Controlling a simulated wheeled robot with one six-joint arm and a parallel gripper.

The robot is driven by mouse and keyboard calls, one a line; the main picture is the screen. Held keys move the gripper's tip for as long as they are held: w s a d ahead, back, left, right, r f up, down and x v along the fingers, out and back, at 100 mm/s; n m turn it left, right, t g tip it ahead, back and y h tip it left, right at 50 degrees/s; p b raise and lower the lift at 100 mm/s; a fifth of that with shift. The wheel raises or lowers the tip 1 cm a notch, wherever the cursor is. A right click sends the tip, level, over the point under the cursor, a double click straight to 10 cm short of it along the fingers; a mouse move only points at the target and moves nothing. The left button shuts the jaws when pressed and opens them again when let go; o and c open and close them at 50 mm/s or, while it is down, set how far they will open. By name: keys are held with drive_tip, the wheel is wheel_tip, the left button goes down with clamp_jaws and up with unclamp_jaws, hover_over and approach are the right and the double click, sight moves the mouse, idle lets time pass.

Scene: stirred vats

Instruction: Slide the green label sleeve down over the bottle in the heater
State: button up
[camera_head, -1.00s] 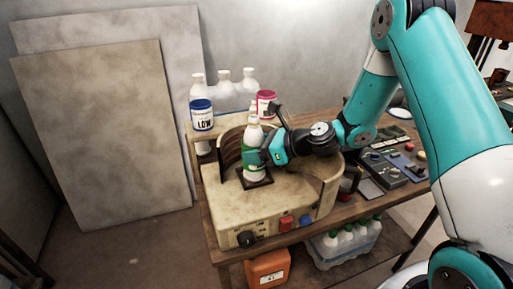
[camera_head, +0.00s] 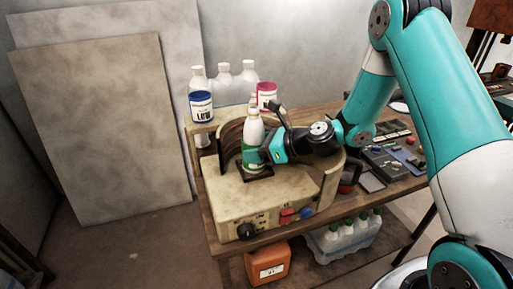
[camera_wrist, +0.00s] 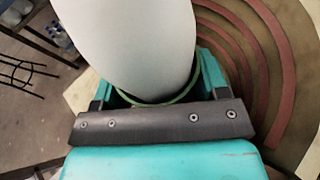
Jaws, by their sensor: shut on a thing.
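A white bottle (camera_head: 255,131) stands upright in the cream heater (camera_head: 290,193), on a dark square plate. The green label sleeve (camera_head: 250,157) is around the bottle's lower part, and bare white bottle shows above it. My gripper (camera_head: 262,153) is shut on the sleeve from the right side. In the wrist view the white bottle (camera_wrist: 130,45) rises between the jaws, and a thin green rim of the sleeve (camera_wrist: 170,97) circles it. The gripper hides most of the sleeve there and the bottle's base.
Curved heater walls with reddish-brown strips (camera_wrist: 250,60) stand close around the bottle. Control boxes (camera_head: 385,160) lie on the bench at right. An orange canister (camera_head: 268,262) is below.

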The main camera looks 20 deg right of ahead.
drive_tip(key=o, duration=0.7)
wheel_tip(320, 180, up, 20)
drive_tip(key=shift+r, duration=0.1)
idle(0.7)
drive_tip(key=s+a+f+n+g+h, duration=0.1)
drive_tip(key=s+a+n+g, duration=0.15)
drive_tip(key=s+n, duration=0.5)
drive_tip(key=s+a+f+n+g+h, duration=0.1)
drive_tip(key=s+a+n+g, duration=0.1)
drive_tip(key=s+a+n, duration=0.35)
drive_tip(key=s+d+f+n+g+h, duration=0.1)
drive_tip(key=s+n, duration=0.5)
drive_tip(key=s+d+f+n+g+h, duration=0.1)
drive_tip(key=s+n+h, duration=0.1)
drive_tip(key=s+n, duration=0.3)
drive_tip(key=s+d+f+n+g+h, duration=0.1)
drive_tip(key=s+n+g, duration=0.1)
drive_tip(key=s+n, duration=0.4)
drive_tip(key=shift+s+d+n, duration=0.1)
drive_tip(key=shift+s+n, duration=0.1)
drive_tip(key=shift+n, duration=0.55)
drive_tip(key=shift+s+n, duration=0.15)
drive_tip(key=shift+n, duration=0.6)
